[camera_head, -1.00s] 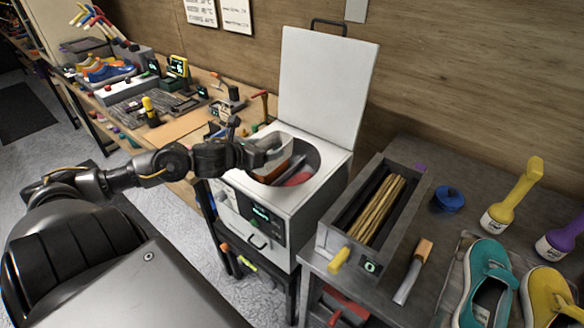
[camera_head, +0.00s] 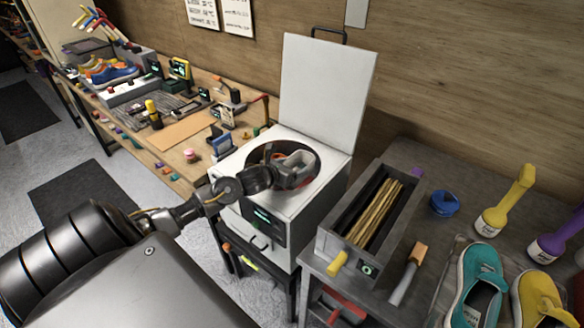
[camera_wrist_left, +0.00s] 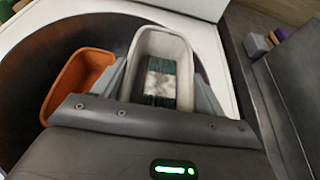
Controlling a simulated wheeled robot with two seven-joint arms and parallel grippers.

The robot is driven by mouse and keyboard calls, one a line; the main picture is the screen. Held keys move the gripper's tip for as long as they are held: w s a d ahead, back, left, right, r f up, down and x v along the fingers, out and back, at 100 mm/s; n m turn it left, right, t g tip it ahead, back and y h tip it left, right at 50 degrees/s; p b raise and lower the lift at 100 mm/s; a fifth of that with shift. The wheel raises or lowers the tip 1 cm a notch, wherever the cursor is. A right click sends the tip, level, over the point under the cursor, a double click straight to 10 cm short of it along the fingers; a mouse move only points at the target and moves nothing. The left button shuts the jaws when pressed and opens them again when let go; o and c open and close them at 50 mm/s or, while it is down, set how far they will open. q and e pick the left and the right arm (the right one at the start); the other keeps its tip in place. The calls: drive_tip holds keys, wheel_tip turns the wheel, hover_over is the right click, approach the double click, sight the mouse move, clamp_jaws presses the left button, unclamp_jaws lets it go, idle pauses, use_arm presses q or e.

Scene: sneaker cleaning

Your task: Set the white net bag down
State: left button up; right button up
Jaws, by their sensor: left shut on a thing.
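The white net bag (camera_wrist_left: 187,52) is an open-topped, box-like holder with a dark green and pale item inside. In the left wrist view the fingers of my left gripper (camera_wrist_left: 160,84) press on its two sides, shut on it. In the head view my left gripper (camera_head: 288,172) and the white bag (camera_head: 303,158) are in the round opening of the white washer (camera_head: 228,182), whose lid (camera_head: 327,95) stands up. An orange bag (camera_wrist_left: 75,82) sits in the drum left of the white one, apart from it. Whether the white bag touches the drum floor is hidden. My right gripper is out of view.
A grey box of sticks (camera_head: 335,215) stands on the dark table right of the washer. A brush (camera_head: 410,272), a blue cup (camera_head: 445,203), a yellow bottle (camera_head: 507,203) and shoes (camera_head: 482,280) lie further right. The workbench (camera_head: 180,135) is behind left.

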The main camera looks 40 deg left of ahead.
use_arm(q)
drive_tip(key=shift+f, duration=0.45)
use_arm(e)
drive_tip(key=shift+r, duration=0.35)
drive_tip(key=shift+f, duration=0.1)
